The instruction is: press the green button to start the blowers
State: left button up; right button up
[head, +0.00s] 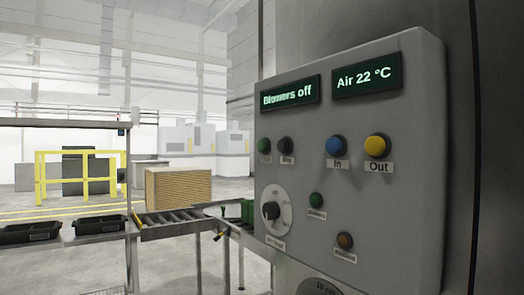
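A grey control panel (410,150) fills the right side of the head view. Neither of my grippers is in view.
The panel also bears a blue "In" button (337,145), a yellow "Out" button (377,146), a dial (272,210), an amber round piece (345,240) and an "Air 22 °C" display (367,78). A roller conveyor (180,222) and black trays (98,224) stand left.

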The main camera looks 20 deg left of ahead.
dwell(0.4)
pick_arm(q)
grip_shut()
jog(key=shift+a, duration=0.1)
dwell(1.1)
